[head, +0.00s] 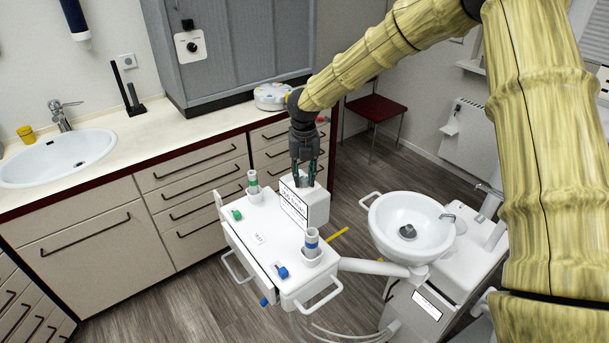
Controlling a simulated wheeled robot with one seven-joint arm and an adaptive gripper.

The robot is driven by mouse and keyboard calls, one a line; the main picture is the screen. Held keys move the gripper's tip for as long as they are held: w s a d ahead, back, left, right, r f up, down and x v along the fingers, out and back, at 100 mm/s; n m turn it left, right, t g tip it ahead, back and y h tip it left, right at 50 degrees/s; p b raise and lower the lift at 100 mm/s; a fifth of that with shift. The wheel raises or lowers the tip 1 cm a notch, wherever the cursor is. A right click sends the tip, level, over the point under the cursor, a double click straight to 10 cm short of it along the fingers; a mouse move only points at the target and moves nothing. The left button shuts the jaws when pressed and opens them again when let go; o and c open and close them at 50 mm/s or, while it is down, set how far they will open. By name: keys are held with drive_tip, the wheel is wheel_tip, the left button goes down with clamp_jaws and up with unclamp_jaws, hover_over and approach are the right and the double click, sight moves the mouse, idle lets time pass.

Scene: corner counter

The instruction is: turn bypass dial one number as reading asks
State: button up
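A white box (318,205) with a printed label (293,203) stands at the back right corner of the white tray unit (250,262). The label's text is too small to read. My gripper (303,180) points down over the top of this box, its fingertips apart and at or just above its top face. Whether a dial sits between the fingers is hidden. A green knob (237,214) and a blue knob (282,271) are on the tray. A tube with green marking (253,180) and one with blue marking (312,240) stand upright there. No dial number is legible.
A round white basin (408,222) stands right of the tray. The counter (150,140) with a sink (58,158) runs behind, and a round white container (271,96) sits on it. A grey cabinet with a white dial plate (190,46) stands at the back. A red chair (376,108) is beyond.

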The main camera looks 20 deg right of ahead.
drive_tip(key=shift+c, duration=0.9)
drive_tip(key=shift+m, duration=0.3)
drive_tip(key=m+b, duration=0.2)
drive_tip(key=m, duration=0.3)
drive_tip(key=shift+b, duration=0.3)
drive_tip(key=m+b, duration=0.2)
drive_tip(key=m, duration=0.4)
drive_tip(key=shift+r, duration=0.1)
drive_tip(key=o, duration=1.1)
drive_tip(key=shift+c, duration=0.2)
